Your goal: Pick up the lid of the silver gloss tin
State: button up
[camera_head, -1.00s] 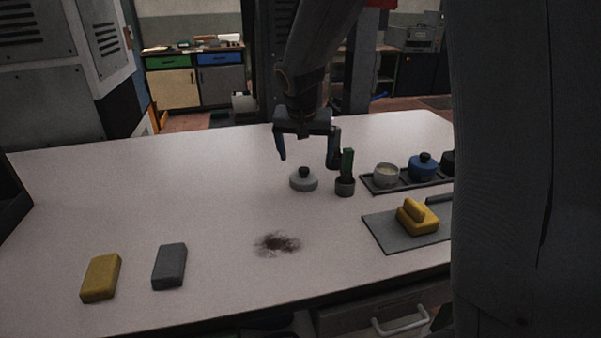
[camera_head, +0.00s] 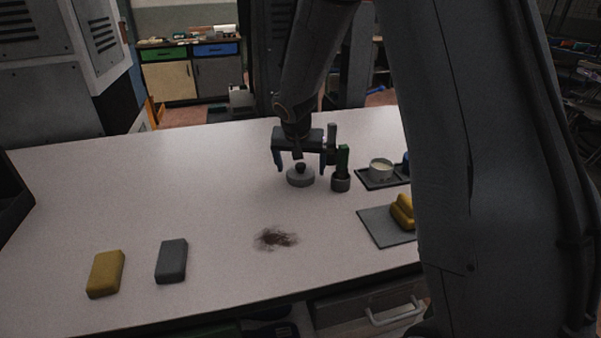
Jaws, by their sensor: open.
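The silver lid (camera_head: 300,179) lies on the white table, a low grey disc with a dark round knob (camera_head: 300,166) on top. My gripper (camera_head: 300,167) is open and reaches down over it, one finger to each side of the knob. I cannot tell whether the fingers touch the lid. An open silver tin (camera_head: 381,172) with pale contents stands on a dark tray (camera_head: 376,184) to the right. It appears to be the tin without its lid.
A green-handled tool in a grey cup (camera_head: 341,180) stands close right of the lid. A dark stain (camera_head: 276,238), a grey block (camera_head: 171,261) and a yellow block (camera_head: 105,273) lie nearer the front. The table's left middle is clear.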

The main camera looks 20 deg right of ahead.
jog(key=shift+c, duration=0.5)
jog(key=c, duration=0.7)
